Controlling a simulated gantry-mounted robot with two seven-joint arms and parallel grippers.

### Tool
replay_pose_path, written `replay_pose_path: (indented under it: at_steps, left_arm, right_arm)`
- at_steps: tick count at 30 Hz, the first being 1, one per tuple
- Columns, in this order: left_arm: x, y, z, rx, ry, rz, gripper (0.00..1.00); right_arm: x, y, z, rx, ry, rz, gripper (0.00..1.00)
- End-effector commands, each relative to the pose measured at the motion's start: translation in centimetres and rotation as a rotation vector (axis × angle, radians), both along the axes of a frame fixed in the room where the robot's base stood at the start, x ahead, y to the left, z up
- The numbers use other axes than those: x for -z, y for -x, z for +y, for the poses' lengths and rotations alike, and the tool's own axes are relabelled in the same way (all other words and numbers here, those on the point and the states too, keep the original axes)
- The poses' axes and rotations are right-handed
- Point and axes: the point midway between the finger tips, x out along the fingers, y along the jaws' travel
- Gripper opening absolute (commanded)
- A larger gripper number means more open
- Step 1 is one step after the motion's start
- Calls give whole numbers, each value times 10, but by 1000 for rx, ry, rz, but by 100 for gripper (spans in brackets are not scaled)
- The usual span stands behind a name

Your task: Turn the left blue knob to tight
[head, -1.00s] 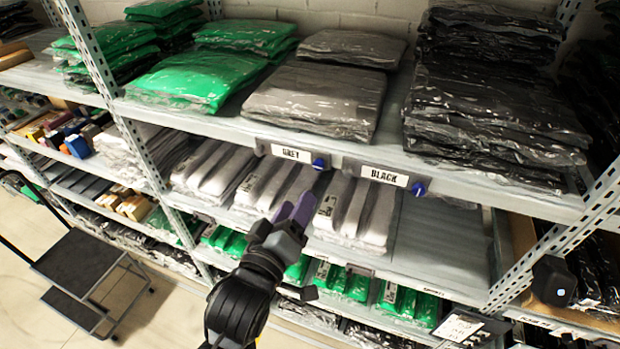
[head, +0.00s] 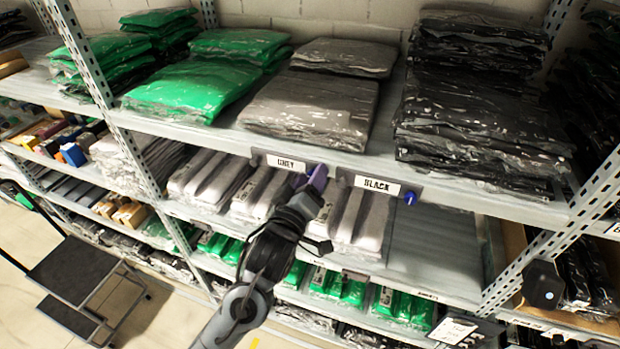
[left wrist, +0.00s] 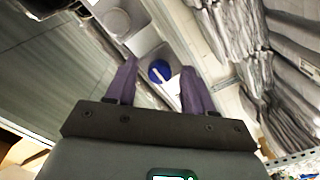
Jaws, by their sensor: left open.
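The left blue knob is beside the GREY label (head: 285,162) on the upper shelf's front edge, and my gripper hides it in the head view. In the left wrist view this blue knob (left wrist: 159,71) has a pale stripe across its face and lies between my purple fingers. My left gripper (head: 314,179) is open, with its fingertips at the right end of the GREY label. Whether the fingers touch the knob cannot be told. The other blue knob (head: 411,198) is by the BLACK label (head: 377,185).
Bagged grey garments (head: 312,108) and black garments (head: 470,120) are stacked on the shelf (head: 460,195) above the labels. Bagged white garments (head: 362,218) lie on the shelf below. Rack posts (head: 590,220) stand at the sides. A step stool (head: 75,270) is on the floor at left.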

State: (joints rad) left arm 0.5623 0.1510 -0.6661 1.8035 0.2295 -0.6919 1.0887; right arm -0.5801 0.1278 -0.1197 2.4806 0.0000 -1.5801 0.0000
Motion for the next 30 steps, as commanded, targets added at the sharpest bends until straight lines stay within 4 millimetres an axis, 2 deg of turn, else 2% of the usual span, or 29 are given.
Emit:
replay_pose_path:
  at_steps: [7,15,18,30]
  left_arm:
    - [0,0,0,1,0,-1,53]
    - [0,0,0,0,0,0,11]
    - [0,0,0,0,0,0,0]
    - [-1,0,0,0,-71,-25,0]
  right_arm:
    - [0,0,1,4,-7,0,43]
    - [0,0,3,7,-12,0,43]
    - [0,0,3,7,-12,0,43]
    - [-5,0,2,5,-8,0,43]
